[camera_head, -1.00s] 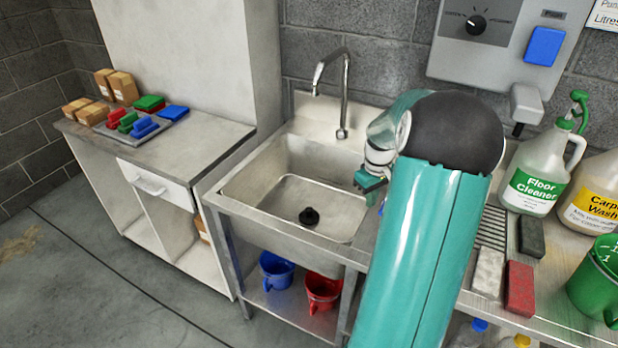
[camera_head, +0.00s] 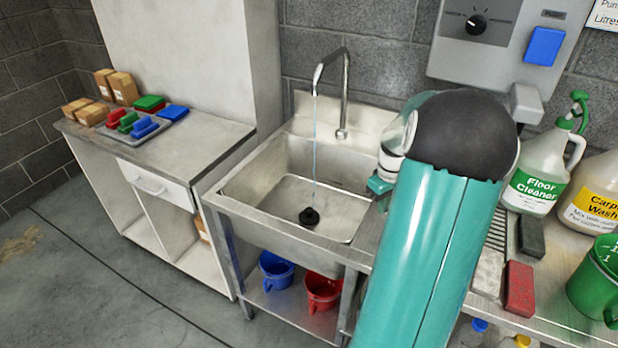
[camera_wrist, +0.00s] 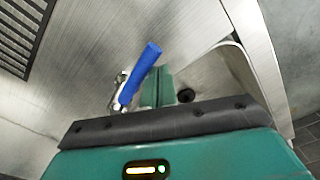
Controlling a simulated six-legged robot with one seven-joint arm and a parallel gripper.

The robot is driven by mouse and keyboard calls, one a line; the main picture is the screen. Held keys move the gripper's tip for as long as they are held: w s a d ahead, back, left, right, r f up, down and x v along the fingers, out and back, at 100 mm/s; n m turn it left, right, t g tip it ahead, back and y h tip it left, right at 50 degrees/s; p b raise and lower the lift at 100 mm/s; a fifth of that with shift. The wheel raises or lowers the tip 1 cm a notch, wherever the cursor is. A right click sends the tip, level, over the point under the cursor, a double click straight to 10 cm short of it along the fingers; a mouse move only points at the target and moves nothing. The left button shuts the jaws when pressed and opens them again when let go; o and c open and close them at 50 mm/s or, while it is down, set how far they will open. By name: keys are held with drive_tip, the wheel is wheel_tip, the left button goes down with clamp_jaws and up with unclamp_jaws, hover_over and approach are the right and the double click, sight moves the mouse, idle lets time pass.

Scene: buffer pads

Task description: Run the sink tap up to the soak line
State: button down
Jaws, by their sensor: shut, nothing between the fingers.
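The steel sink (camera_head: 255,172) has a curved tap (camera_head: 345,90) at its back. A thin stream of water (camera_head: 315,140) falls from the spout to the black plug or drain piece (camera_head: 309,217) on the basin floor. No clear water level or soak line is visible. A blue tap lever (camera_wrist: 140,75) shows in the wrist view. My gripper (camera_wrist: 158,88) is shut and empty just beside that lever; I cannot tell if they touch. In the head view, my gripper (camera_head: 379,187) is at the sink's right rim, partly hidden by my arm.
A floor cleaner jug (camera_head: 535,175), a red block (camera_head: 519,288) and a green bucket (camera_head: 597,280) stand on the right counter. Blue (camera_head: 277,270) and red (camera_head: 322,291) buckets sit below the sink. The left counter (camera_head: 215,137) holds boxes and coloured pads. A dispenser panel (camera_head: 480,55) hangs above.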

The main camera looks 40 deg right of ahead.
drive_tip(key=shift+s+d, duration=0.15)
drive_tip(key=shift+s, duration=0.2)
drive_tip(key=shift+s+d, duration=0.65)
drive_tip(key=shift+s, duration=0.3)
drive_tip(key=shift+s+d, duration=0.7)
drive_tip(key=shift+d, duration=0.2)
